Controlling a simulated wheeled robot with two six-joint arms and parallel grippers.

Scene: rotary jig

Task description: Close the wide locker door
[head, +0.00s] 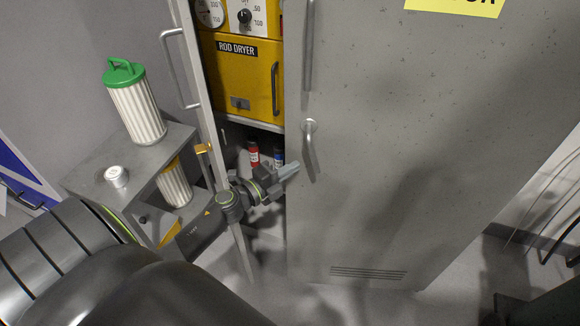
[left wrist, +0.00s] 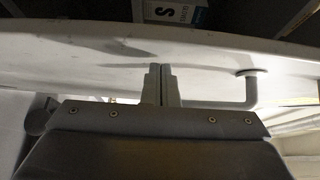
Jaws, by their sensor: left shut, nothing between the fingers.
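The wide grey locker door (head: 400,160) fills the right of the head view and stands ajar, with the locker interior showing past its left edge. A bar handle (head: 310,150) is on its face near that edge. My left gripper (head: 288,170) is shut and empty, its tips at the door's left edge, just below and left of the handle's top. In the left wrist view the shut fingers (left wrist: 161,84) point at a pale panel (left wrist: 100,50), with a bent handle (left wrist: 250,88) to their right. Whether the tips touch it I cannot tell. My right gripper is not in view.
A yellow rod dryer (head: 240,75) sits on the locker shelf, with red (head: 253,155) and blue cans below. A narrow panel with a handle (head: 175,70) stands left of the opening. A grey stand (head: 95,165) holding a green-topped canister (head: 138,105) is left of my arm.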

